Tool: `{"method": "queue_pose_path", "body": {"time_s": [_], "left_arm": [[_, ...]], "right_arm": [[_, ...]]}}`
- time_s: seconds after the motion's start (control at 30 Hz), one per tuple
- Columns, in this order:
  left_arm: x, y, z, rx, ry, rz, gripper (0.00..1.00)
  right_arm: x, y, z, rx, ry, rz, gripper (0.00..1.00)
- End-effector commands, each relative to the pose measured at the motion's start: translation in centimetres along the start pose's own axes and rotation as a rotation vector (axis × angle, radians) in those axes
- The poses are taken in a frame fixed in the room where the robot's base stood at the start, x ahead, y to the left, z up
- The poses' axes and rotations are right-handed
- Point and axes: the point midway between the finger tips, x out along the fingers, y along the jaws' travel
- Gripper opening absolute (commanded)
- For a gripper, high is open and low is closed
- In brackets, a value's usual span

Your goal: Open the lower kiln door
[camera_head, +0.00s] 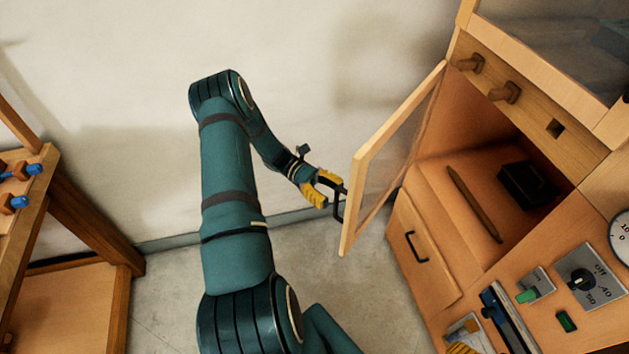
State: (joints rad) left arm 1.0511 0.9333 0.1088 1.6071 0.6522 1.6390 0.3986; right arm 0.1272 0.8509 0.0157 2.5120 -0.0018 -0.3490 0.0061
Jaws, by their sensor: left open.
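The lower kiln door (392,150), a wooden frame with a glass pane, stands swung well open to the left of the lower kiln chamber. Its black bar handle (339,208) is on the outer face, near the free edge. My left gripper (325,188), with yellow fingers, is open right at the handle's upper part. I cannot tell whether a finger touches the handle.
The open chamber holds a brown stick (474,203) and a black block (527,184). Below is a wooden front with a black handle (417,246). A control panel (590,281) is at lower right. A wooden rack (60,215) stands at left. The floor between is clear.

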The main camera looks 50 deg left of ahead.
Motion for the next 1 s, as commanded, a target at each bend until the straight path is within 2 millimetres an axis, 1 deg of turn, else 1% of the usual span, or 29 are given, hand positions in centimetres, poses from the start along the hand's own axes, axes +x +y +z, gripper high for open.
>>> {"method": "queue_pose_path", "body": {"time_s": [0.03,0.2,0.3,0.43,0.5,0.63,0.87,0.9,0.93,1.0], "left_arm": [[-1.0,0.0,-0.1,0.000,0.002,0.002,0.43],[-4.6,0.0,0.0,0.001,0.004,0.001,0.43],[-6.5,0.0,0.0,0.000,0.004,0.000,0.43],[-8.1,0.0,0.1,0.001,0.003,-0.001,0.43],[-8.7,0.0,0.1,0.001,0.003,-0.001,0.43],[-9.2,0.0,0.1,0.000,0.002,-0.002,0.43],[-9.3,0.0,0.1,0.000,0.002,-0.002,0.43],[-9.3,0.0,0.1,0.000,0.002,-0.002,0.46],[-9.3,0.0,0.1,0.000,0.002,-0.002,0.43],[-9.2,-0.1,0.1,0.000,0.001,0.002,0.43]], "right_arm": [[0.0,0.0,0.0,0.000,0.000,0.000,0.65],[0.0,0.0,0.0,0.000,0.000,0.000,0.65],[0.0,0.0,0.0,0.000,0.000,0.000,0.65],[0.0,0.0,0.0,0.000,0.000,0.000,0.65],[0.0,0.0,0.0,0.000,0.000,0.000,0.65],[0.0,0.0,0.0,0.000,0.000,0.000,0.65],[0.0,0.0,0.0,0.000,0.000,0.000,0.65],[0.0,0.0,0.0,0.000,0.000,0.000,0.65],[0.0,0.0,0.0,0.000,0.000,0.000,0.65],[0.0,0.0,0.0,0.000,0.000,0.000,0.65]]}}
